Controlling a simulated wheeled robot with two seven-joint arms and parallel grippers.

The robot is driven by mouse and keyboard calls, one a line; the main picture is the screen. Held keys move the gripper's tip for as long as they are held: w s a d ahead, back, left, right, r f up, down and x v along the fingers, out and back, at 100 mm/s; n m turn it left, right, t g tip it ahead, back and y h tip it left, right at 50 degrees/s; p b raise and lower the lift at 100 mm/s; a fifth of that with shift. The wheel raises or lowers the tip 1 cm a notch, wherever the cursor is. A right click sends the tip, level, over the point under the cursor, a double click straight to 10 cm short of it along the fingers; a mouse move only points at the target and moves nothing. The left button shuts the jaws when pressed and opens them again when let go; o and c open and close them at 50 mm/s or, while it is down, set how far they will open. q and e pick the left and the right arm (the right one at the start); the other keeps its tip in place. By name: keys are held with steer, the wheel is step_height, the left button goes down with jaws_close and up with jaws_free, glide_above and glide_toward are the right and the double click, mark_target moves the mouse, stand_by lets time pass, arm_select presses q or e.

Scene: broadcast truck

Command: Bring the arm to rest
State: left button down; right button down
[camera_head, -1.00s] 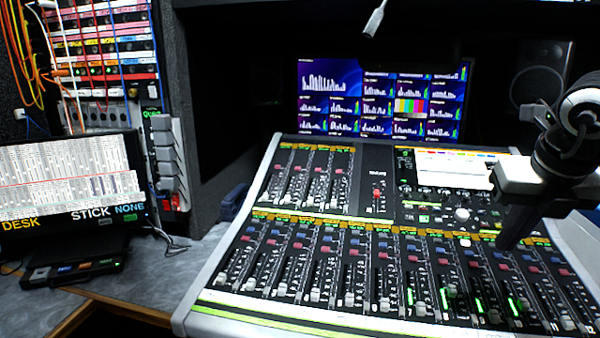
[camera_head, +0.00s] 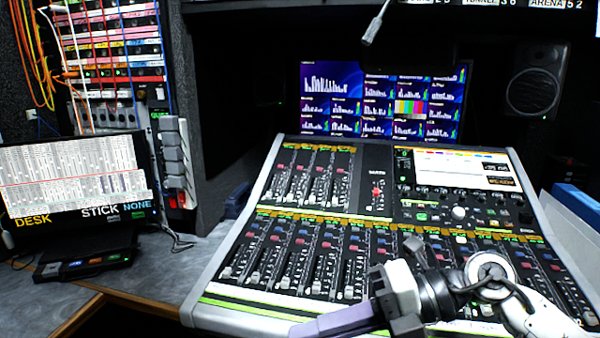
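My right arm comes in from the lower right in the head view. Its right gripper (camera_head: 335,321) lies low over the front edge of the mixing desk (camera_head: 255,315), with its finger part pointing left and slightly down. The two fingers cannot be told apart from this side, and no object shows in them. The gripper body and wrist hide part of the lower fader rows. Whether the gripper touches the desk cannot be told. My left arm and gripper are not in view.
A monitor wall (camera_head: 335,85) stands behind the desk, with a speaker (camera_head: 533,82) at its right. At left are a laptop-like screen (camera_head: 70,175), a small black box (camera_head: 90,262) and a patch rack (camera_head: 110,50). A microphone (camera_head: 374,28) hangs at the top. The grey counter (camera_head: 150,265) has free room.

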steer(key=a+r+m+t+y, duration=0.3)
steer(key=m+y, duration=0.2)
steer(key=w+d+f+m+t+h+p, duration=0.1)
steer(key=w+d+f+m+t+h, duration=0.1)
steer(key=d+f+m+t+h, duration=0.75)
steer(key=w+d+f+m+t+h+p, duration=0.15)
steer(key=f+m+t, duration=0.4)
steer(key=m, duration=0.85)
steer(key=s+d+f+m+g+h, duration=0.2)
steer(key=s+d+f+m+g, duration=0.1)
steer(key=s+f, duration=0.6)
steer(key=s+d+f+m+g+h, duration=0.2)
steer(key=s+f+g, duration=0.4)
steer(key=s+f, duration=0.3)
step_height(320, 180, down, 5)
steer(key=shift+s+d+r+m+h, duration=0.1)
steer(key=shift+s+d+m+h, duration=0.1)
steer(key=shift+d+m+h, duration=0.4)
steer(key=shift+a+m, duration=0.2)
steer(key=shift+m, duration=0.05)
